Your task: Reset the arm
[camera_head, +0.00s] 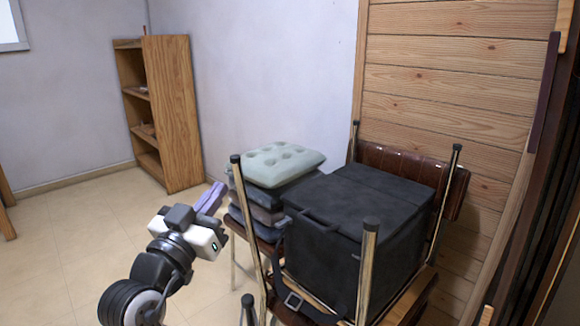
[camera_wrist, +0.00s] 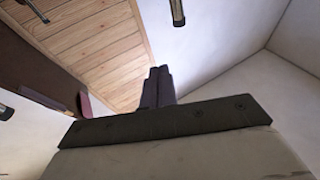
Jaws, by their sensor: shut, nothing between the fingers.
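My gripper (camera_head: 211,199) is in the lower left middle of the head view, at the end of my arm. Its purple-grey fingers point up and to the right, and they are shut with nothing between them. In the wrist view the dark fingers (camera_wrist: 157,87) lie side by side beyond the gripper body, against the pale wall. The gripper is in the air, left of the cushion stack in the picture, and no contact with anything shows. No piano keys are in view.
A stack of cushions (camera_head: 282,164) sits on a chair right of my gripper. A black box (camera_head: 352,235) stands among upturned metal chair legs (camera_head: 367,270). A wooden shelf (camera_head: 174,112) stands at the back left. The tiled floor (camera_head: 75,240) at left is clear.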

